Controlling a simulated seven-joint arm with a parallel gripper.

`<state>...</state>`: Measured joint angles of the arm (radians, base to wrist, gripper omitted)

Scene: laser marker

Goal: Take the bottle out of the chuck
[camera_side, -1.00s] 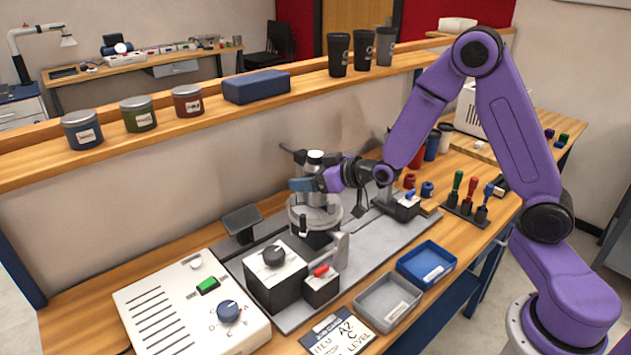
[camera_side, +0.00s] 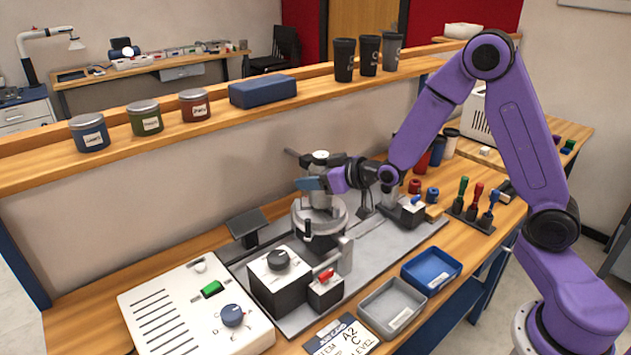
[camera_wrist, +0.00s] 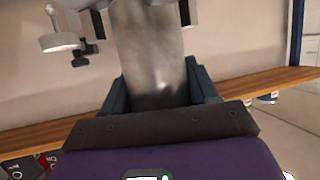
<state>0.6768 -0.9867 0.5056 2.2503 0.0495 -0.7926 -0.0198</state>
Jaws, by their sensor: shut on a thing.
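The bottle (camera_side: 320,157) is a grey metallic cylinder, upright in the side view above the round grey chuck (camera_side: 335,222). Its lower end meets the chuck, and I cannot tell how deep it sits. My gripper (camera_side: 318,185) reaches in from the right, and its blue fingers are shut around the bottle's upper part. In the wrist view, the bottle (camera_wrist: 152,55) stands between the two blue fingers of my gripper (camera_wrist: 158,85). The far side of the bottle and the inside of the chuck are hidden.
A black control box (camera_side: 278,280) stands in front of the chuck. A grey tray (camera_side: 388,308) and a blue tray (camera_side: 431,268) lie to the right of it. A white console (camera_side: 195,310) is at front left. A wooden shelf (camera_side: 215,115) runs behind.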

